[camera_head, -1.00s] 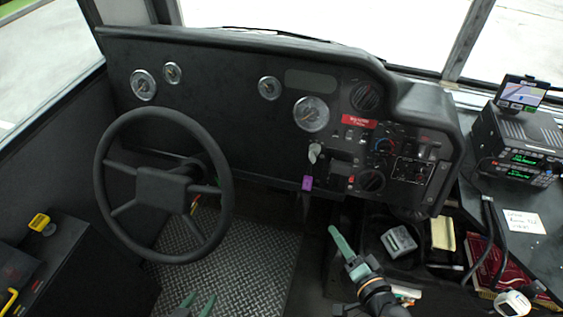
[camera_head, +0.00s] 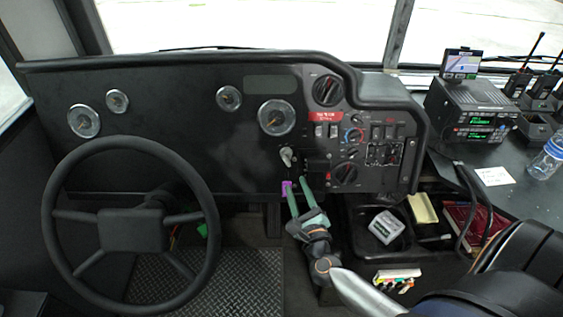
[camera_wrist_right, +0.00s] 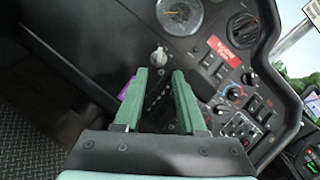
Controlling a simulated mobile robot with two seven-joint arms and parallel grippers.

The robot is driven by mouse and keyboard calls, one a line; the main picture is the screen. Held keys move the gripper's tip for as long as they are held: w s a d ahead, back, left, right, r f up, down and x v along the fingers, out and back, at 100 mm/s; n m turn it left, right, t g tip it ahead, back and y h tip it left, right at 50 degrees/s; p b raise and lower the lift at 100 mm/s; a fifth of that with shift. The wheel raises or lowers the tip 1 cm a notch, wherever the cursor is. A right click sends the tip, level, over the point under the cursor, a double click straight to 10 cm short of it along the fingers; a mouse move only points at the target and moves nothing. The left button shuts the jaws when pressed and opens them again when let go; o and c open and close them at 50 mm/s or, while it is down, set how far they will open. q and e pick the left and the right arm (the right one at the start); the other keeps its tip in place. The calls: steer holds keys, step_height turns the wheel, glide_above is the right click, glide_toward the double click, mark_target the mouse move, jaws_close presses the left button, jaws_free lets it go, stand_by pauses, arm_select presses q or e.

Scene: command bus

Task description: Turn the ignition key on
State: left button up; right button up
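The ignition key (camera_head: 286,156) is a small silver piece on the dashboard, below the large right gauge. A purple tag (camera_head: 286,189) hangs below it. The right wrist view shows the key (camera_wrist_right: 160,57) just beyond my fingertips and part of the purple tag (camera_wrist_right: 124,90) beside the left finger. My right gripper (camera_head: 297,182) has green fingers, spread apart with nothing between them. Its tips point up at the dashboard, below the key and apart from it, close by the tag. It also shows in the right wrist view (camera_wrist_right: 160,78). My left gripper is not in view.
The steering wheel (camera_head: 212,236) stands left of my right gripper. Switches and knobs (camera_head: 344,174) fill the panel right of the key. A tray (camera_head: 352,235) with a grey box (camera_head: 386,227) lies below it. A radio unit (camera_head: 472,108) and a water bottle (camera_head: 548,158) are at right.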

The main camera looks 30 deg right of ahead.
mark_target(288, 165)
steer(key=x, duration=1)
steer(key=shift+w, duration=0.3)
jaws_close()
